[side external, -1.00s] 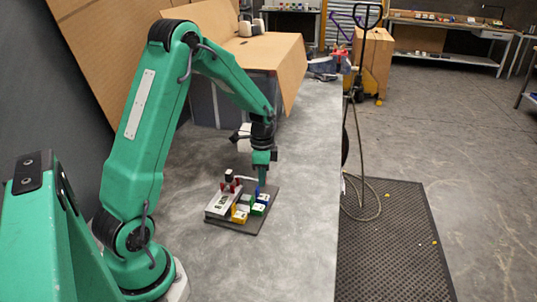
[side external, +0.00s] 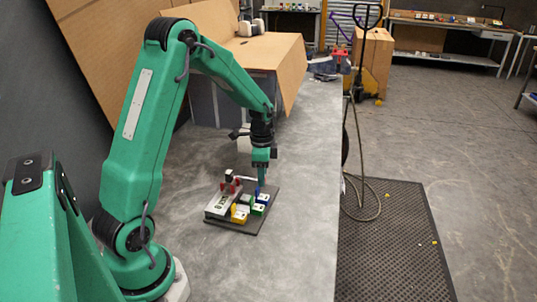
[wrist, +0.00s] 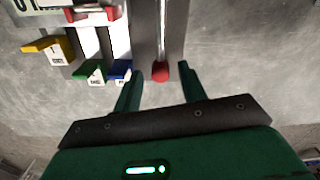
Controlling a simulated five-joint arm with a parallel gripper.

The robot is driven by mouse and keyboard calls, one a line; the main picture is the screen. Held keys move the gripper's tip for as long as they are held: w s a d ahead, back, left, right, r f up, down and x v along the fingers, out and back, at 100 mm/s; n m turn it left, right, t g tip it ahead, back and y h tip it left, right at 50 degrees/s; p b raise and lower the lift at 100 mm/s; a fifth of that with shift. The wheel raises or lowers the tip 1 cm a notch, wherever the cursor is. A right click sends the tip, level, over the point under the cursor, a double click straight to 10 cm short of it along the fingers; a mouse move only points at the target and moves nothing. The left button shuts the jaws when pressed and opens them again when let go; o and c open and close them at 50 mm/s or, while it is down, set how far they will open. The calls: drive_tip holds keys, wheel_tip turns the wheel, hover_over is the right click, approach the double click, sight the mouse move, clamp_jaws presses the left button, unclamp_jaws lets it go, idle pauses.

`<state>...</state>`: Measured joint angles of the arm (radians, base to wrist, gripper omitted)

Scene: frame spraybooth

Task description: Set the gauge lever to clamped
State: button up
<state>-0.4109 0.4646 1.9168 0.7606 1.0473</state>
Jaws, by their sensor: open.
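The gauge's lever is a pale rod (wrist: 163,30) ending in a red knob (wrist: 159,71). In the side view the rod (side external: 245,179) extends right from the red clamp (side external: 230,187) beside the gauge body (side external: 217,204). My gripper (wrist: 160,74) is open, with one finger on each side of the knob in the wrist view. Gaps show on both sides, and I cannot tell whether they are level in height. My gripper (side external: 262,181) is over the fixture's far right part in the side view. Yellow (wrist: 52,48), green (wrist: 92,71) and blue (wrist: 121,69) labelled blocks mark positions left of the knob.
The fixture sits on a dark base plate (side external: 247,226) on the grey bench (side external: 300,240). The bench is clear to the right and front of it. A cardboard sheet (side external: 262,50) and box stand behind.

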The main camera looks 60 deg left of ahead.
wheel_tip(320, 180, up, 7)
drive_tip(key=shift+f, duration=0.1)
idle(0.4)
drive_tip(key=shift+s+d+r, duration=0.1)
drive_tip(key=shift+d+r, duration=0.15)
drive_tip(key=shift+r, duration=0.1)
drive_tip(key=s+d+r+n+t, duration=0.25)
drive_tip(key=s+d+r, duration=0.35)
drive_tip(key=d+r, duration=0.3)
drive_tip(key=s+d+r+n+t, duration=0.3)
drive_tip(key=s+d, duration=0.4)
drive_tip(key=s, duration=0.4)
drive_tip(key=shift+d+n, duration=0.4)
drive_tip(key=shift+n, duration=0.45)
drive_tip(key=shift+s, duration=0.1)
